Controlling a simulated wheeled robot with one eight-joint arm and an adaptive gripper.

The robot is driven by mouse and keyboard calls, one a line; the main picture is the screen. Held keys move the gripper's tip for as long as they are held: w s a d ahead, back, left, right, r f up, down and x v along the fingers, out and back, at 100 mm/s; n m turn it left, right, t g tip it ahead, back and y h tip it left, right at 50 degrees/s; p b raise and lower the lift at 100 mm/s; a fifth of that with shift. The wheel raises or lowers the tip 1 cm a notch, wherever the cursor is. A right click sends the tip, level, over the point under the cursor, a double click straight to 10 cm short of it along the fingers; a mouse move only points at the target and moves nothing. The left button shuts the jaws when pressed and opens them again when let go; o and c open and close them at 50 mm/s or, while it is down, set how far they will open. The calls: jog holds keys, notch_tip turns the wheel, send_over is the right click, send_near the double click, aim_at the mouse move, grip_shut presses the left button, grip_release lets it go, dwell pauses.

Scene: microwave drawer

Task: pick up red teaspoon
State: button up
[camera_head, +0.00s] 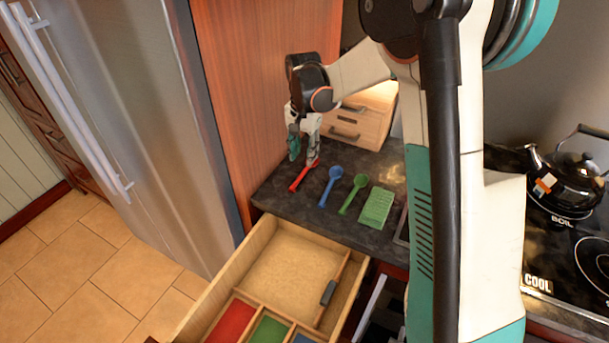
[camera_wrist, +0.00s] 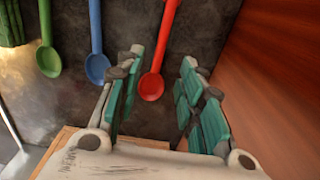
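The red teaspoon (camera_head: 299,178) lies on the dark countertop, leftmost of the three spoons in the head view. In the wrist view the red teaspoon (camera_wrist: 152,86) shows its bowl between my fingers, with its handle running up out of the frame. My gripper (camera_head: 304,149) is above the bowl end of the red teaspoon. In the wrist view my gripper (camera_wrist: 160,78) has its two teal-padded fingers spread apart on either side of the bowl, with gaps to it. It is open and empty. Exact height above the counter is hard to tell.
A blue spoon (camera_head: 331,184), a green spoon (camera_head: 353,193) and a green block (camera_head: 376,208) lie to the right. A wooden box (camera_head: 350,127) stands behind. A wooden panel (camera_head: 262,60) rises close on the left. An open drawer (camera_head: 258,244) with coloured compartments is in front.

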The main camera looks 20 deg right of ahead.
aim_at(304, 170)
jog(key=shift+d+f+b, duration=0.1)
jog(key=shift+f+b, duration=1.05)
jog(key=shift+f, duration=1.95)
grip_shut()
